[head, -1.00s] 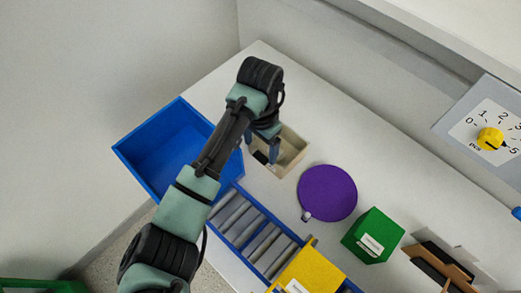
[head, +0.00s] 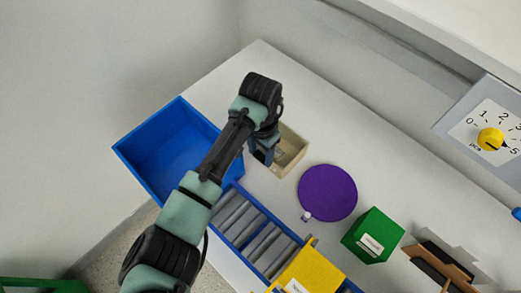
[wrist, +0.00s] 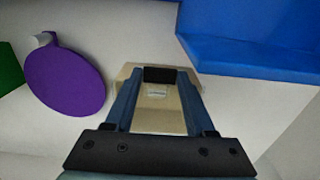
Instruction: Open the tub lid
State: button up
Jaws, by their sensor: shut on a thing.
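The beige tub (head: 292,152) stands on the bench, right of the blue bin in the head view. Its top shows a recessed, shaded area there, and my arm covers its left part. In the wrist view the tub (wrist: 158,120) lies between my blue fingers, with a small pale label on it. My gripper (wrist: 160,76) is shut on a black handle-like piece (wrist: 160,73) at the tub's far edge in that view. In the head view my gripper (head: 264,154) is at the tub's left side. I cannot tell how far the lid is raised.
A blue bin (head: 122,152) stands left of the tub. A purple disc (head: 328,192) and a green box (head: 373,237) lie to its right. A blue rack (head: 230,190) and a yellow box (head: 312,270) are in front. A yellow rotary switch (head: 490,139) is on the wall panel.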

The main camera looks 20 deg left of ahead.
grip_shut()
jog(key=shift+r, duration=0.1)
